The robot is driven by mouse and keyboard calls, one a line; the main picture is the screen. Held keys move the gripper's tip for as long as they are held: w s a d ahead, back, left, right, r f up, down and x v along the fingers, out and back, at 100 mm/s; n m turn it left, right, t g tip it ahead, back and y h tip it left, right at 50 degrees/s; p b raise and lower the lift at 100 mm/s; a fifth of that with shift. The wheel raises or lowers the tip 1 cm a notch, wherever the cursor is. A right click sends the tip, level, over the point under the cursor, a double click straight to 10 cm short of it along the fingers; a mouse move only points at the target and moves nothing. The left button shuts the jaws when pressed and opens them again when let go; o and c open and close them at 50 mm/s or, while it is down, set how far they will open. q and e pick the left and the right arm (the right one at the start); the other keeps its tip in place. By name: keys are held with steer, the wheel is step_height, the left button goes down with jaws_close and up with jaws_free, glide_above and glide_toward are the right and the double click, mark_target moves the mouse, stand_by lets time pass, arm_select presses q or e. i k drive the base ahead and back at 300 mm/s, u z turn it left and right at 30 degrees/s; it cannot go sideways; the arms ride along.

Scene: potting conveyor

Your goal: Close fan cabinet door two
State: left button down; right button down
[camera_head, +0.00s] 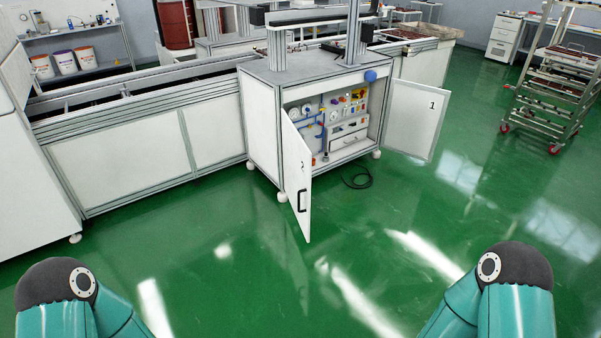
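The fan cabinet (262,120) stands ahead of me with both doors swung open. Its left door (295,185) is white with a black vertical handle (302,200) and a small mark that looks like a 2. This door stands out toward me, seen at a steep angle. The right door (416,118) is marked 1 and is swung out to the right. Only teal links of my two arms show, at the bottom left and bottom right corners, well apart from the cabinet. Neither gripper is in view.
Inside the cabinet are blue pipes, gauges and white drawers (348,135). A dark cable (357,178) lies on the floor by the opening. The conveyor (120,165) runs left. A wheeled rack (555,85) stands at the right. The green floor (380,240) between me and the cabinet is clear.

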mark_target(297, 156)
steer(key=z, duration=0.35)
steer(key=i, duration=1.65)
steer(key=u, duration=0.4)
steer(key=k, duration=0.6)
steer(key=u, duration=0.25)
steer(key=i, duration=1.3)
steer(key=u, duration=0.65)
